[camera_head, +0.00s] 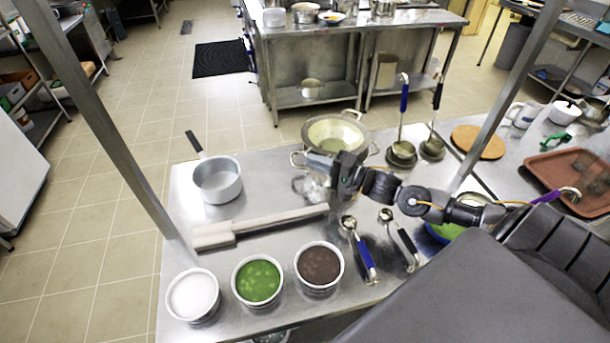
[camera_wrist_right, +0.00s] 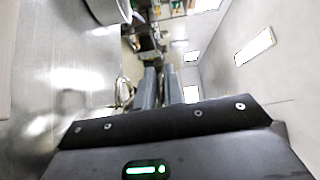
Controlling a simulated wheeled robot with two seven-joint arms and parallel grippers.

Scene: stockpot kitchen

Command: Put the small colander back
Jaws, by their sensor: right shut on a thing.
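The small colander (camera_head: 335,130) is a pale metal bowl near the back edge of the steel table. A loop handle (camera_head: 352,115) sticks up at its far side. My right gripper (camera_head: 322,163) is at its near side, shut on what appears to be the colander's near rim or handle, which the jaws hide. More loop handles show at left (camera_head: 298,160) and right of the bowl; I cannot tell whether they belong to a second vessel beneath it. In the right wrist view my fingers (camera_wrist_right: 162,88) are close together, with a bit of metal loop (camera_wrist_right: 125,92) beside them. My left gripper is out of view.
Three filled tubs (camera_head: 257,280) line the front edge. Ladles (camera_head: 402,152) stand right of the bowl; ladles (camera_head: 360,250) also lie in front of my arm. Slanted posts flank the table.

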